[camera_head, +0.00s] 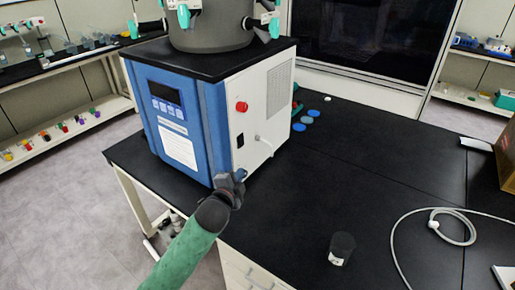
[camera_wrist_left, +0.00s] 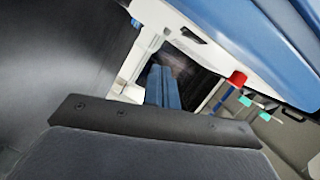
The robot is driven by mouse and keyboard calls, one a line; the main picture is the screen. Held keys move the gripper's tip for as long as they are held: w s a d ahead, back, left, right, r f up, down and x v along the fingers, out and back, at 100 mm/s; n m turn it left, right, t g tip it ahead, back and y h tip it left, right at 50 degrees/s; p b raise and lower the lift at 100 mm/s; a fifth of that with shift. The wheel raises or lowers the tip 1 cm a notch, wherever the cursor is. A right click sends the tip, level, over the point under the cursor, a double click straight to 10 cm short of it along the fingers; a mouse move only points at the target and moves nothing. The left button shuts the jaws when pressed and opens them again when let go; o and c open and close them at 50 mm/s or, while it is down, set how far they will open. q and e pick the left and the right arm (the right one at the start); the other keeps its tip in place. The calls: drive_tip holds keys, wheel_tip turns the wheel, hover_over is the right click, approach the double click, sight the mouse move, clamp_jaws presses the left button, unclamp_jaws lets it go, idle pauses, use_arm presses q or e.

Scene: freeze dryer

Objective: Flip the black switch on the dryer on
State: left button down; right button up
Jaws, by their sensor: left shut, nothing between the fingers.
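The dryer (camera_head: 175,125) is a blue and white box on the black bench in the head view. A small black switch (camera_head: 240,141) sits on its white side panel, below a red knob (camera_head: 241,107). I cannot tell whether it is on or off. My left gripper (camera_head: 240,175) is at the dryer's lower front corner, below the switch and apart from it in the picture. In the left wrist view its blue-grey fingers (camera_wrist_left: 163,87) are together with nothing between them. I cannot clearly make out the switch there. My right gripper is not in view.
A grey vessel (camera_head: 210,28) with teal-handled valves tops the dryer. A hose stub (camera_head: 258,138) sticks out beside the switch.

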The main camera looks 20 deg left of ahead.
sight(241, 141)
use_arm(q)
drive_tip(key=r+m, duration=0.1)
drive_tip(key=r+m+t+h, duration=0.1)
drive_tip(key=m, duration=0.1)
drive_tip(key=shift+d, duration=0.35)
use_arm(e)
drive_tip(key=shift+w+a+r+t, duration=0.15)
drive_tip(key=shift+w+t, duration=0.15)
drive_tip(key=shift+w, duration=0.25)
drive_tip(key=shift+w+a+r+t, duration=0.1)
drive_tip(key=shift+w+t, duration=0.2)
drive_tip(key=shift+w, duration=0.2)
use_arm(q)
drive_tip(key=shift+a+r, duration=0.1)
